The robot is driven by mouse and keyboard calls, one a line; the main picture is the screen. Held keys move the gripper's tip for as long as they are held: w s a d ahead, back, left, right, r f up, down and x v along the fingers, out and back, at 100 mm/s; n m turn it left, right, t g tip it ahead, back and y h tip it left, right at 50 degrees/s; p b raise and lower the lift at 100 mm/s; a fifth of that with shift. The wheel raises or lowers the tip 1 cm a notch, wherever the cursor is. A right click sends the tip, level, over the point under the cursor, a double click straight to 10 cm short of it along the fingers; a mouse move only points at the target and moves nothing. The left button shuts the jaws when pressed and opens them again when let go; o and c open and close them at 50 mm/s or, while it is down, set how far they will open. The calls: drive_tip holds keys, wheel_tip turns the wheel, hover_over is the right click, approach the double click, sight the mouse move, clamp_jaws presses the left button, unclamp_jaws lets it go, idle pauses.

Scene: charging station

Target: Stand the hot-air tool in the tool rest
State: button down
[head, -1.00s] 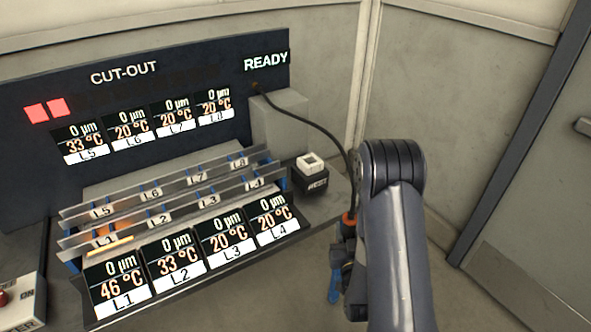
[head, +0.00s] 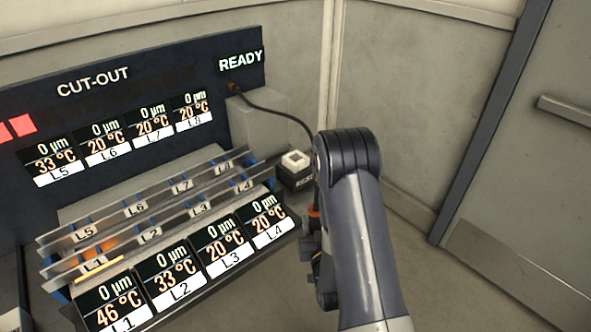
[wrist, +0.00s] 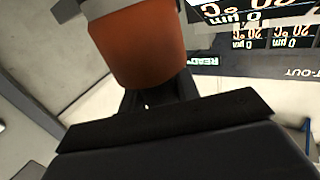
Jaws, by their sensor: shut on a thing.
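The hot-air tool (head: 314,212) shows as a small orange and dark piece at the left edge of my arm in the head view. In the wrist view its orange body (wrist: 140,45) is large and close. My gripper (wrist: 148,101) is shut on the tool, at the dark part by the orange body. In the head view my arm hides most of the gripper and tool.
A black cable (head: 282,113) runs from the panel (head: 110,115) past a grey box (head: 258,125) towards the tool. Railed lanes (head: 160,208) with displays fill the bench left of the rest. A door (head: 540,180) and open floor lie to the right.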

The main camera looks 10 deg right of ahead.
wheel_tip(320, 180, up, 18)
drive_tip(key=p, duration=0.8)
drive_tip(key=shift+r, duration=0.25)
idle(0.8)
